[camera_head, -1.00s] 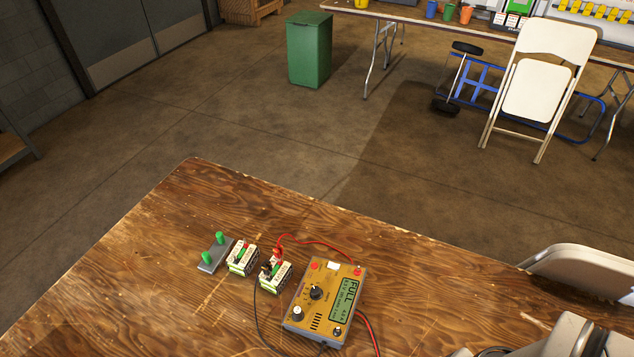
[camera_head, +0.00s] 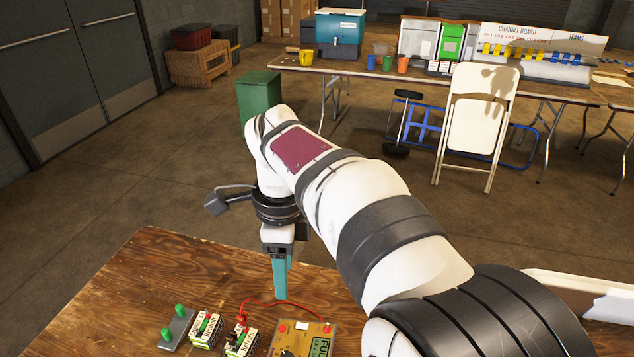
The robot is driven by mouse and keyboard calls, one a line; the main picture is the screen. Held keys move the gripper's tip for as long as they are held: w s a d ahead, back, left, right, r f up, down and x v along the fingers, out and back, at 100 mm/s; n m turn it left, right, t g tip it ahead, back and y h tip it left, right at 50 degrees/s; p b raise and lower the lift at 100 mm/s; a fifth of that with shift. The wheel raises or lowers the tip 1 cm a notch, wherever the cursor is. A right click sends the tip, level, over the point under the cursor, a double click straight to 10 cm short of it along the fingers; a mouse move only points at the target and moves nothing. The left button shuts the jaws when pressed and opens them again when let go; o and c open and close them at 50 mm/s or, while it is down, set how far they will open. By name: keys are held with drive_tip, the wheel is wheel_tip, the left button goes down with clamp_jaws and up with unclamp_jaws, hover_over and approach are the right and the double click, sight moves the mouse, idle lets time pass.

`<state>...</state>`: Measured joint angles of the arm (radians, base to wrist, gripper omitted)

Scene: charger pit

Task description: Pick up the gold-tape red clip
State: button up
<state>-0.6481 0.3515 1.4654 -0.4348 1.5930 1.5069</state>
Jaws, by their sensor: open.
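A red clip (camera_head: 241,314) sits on top of the right-hand battery (camera_head: 240,344), with a red lead running from it to the charger (camera_head: 292,350). Gold tape on it is too small to make out. My gripper (camera_head: 281,297) points down over the table with its teal fingers, above and to the right of the clip in the picture, apart from it and empty. The fingers overlap in this view, so the gap between them hardly shows. The charger's lower part is cut off by the frame.
A second battery (camera_head: 205,329) and a grey stand with two green posts (camera_head: 178,332) are left of the clip. The red lead (camera_head: 275,303) arches below my gripper. The wooden table (camera_head: 140,270) is bare at its left. A green bin (camera_head: 256,95) stands beyond.

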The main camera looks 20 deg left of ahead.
sight(241, 314)
drive_tip(key=a+f+m, duration=0.3)
drive_tip(key=a+f, duration=0.1)
drive_tip(key=a, duration=0.7)
drive_tip(key=f, duration=1.4)
drive_tip(key=shift+w+d+f, duration=0.2)
drive_tip(key=shift+d+f, duration=0.05)
drive_tip(key=shift+f, duration=0.1)
clamp_jaws()
